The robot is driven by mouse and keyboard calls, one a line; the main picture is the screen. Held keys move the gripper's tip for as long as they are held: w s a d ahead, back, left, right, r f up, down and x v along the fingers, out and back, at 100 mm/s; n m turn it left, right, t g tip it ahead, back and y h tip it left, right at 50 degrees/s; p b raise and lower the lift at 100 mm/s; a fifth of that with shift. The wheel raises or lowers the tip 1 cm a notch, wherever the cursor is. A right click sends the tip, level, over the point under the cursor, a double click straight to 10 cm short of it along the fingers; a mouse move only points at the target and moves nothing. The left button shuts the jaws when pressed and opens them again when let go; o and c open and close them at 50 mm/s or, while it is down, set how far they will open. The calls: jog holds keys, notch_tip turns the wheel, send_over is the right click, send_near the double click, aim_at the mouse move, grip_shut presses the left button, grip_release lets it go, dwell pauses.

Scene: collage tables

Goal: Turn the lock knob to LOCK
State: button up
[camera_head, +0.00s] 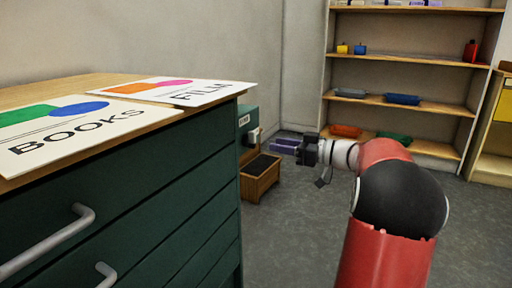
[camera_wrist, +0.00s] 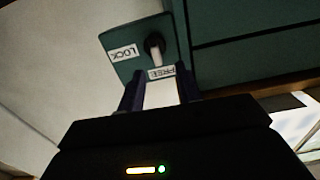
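The lock is a green plate (camera_wrist: 122,71) with a LOCK label (camera_wrist: 122,53) and a FREE label (camera_wrist: 161,72). Its knob (camera_wrist: 156,54) has a round black base and a pale lever pointing at FREE. In the head view the plate (camera_head: 244,117) and knob (camera_head: 253,137) are on the cabinet's far end. My gripper (camera_wrist: 160,76) is open, its two dark fingers apart with the FREE label showing between them. The knob lies just beyond the fingertips and appears untouched. In the head view my gripper (camera_head: 299,150) is right of the knob.
The dark green drawer cabinet (camera_head: 150,170) fills the left, with BOOKS (camera_head: 95,140) and FILM (camera_head: 215,98) sheets on top. A wooden box (camera_head: 257,187) stands below the lock. Shelves (camera_head: 400,58) stand behind. The floor (camera_head: 295,225) near my arm is clear.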

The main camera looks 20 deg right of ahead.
aim_at(255, 139)
jog(key=x, duration=0.7)
jog(key=shift+w+d+r+p, duration=0.15)
jog(key=shift+w+d+p, duration=0.05)
jog(key=shift+w+p, duration=0.2)
grip_shut()
